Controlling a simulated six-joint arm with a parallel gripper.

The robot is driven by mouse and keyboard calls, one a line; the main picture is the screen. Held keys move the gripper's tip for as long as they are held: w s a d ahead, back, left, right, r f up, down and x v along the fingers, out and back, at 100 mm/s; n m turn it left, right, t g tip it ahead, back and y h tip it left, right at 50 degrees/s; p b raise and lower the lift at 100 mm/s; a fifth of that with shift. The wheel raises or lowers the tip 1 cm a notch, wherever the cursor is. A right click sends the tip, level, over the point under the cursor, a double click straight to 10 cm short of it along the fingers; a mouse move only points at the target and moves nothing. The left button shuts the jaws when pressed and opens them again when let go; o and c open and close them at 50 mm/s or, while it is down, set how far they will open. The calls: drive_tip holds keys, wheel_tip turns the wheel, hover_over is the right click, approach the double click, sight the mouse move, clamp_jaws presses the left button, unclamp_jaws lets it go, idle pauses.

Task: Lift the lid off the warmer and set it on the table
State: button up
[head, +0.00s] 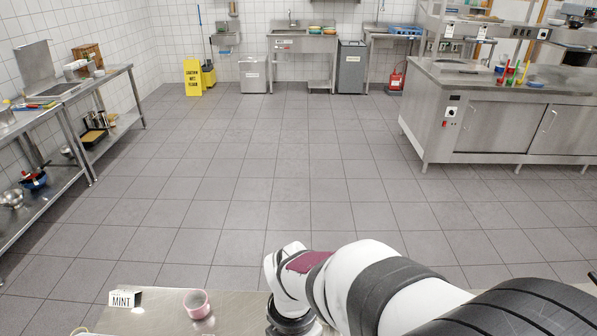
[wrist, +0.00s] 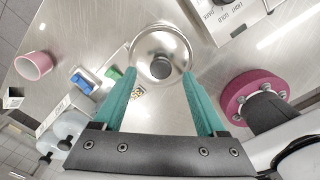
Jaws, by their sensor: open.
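In the wrist view, a round shiny steel lid (wrist: 146,47) with a dark round knob (wrist: 160,67) lies in front of my gripper. It appears to be the warmer's lid; the warmer's body below it cannot be told apart. My gripper (wrist: 159,75) is open, with its two teal fingers apart and nothing between them. The fingertips show on either side of the knob, over the lid's near part; I cannot tell their height above it. In the head view my arm reaches down to the bottom edge, and the lid and the fingers are out of sight.
The steel table (head: 160,318) holds a pink cup (head: 196,304) and a MINT sign (head: 123,298).

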drive_tip(key=f, duration=0.5)
drive_tip(key=shift+s+a+f, duration=0.15)
drive_tip(key=shift+s, duration=0.1)
clamp_jaws()
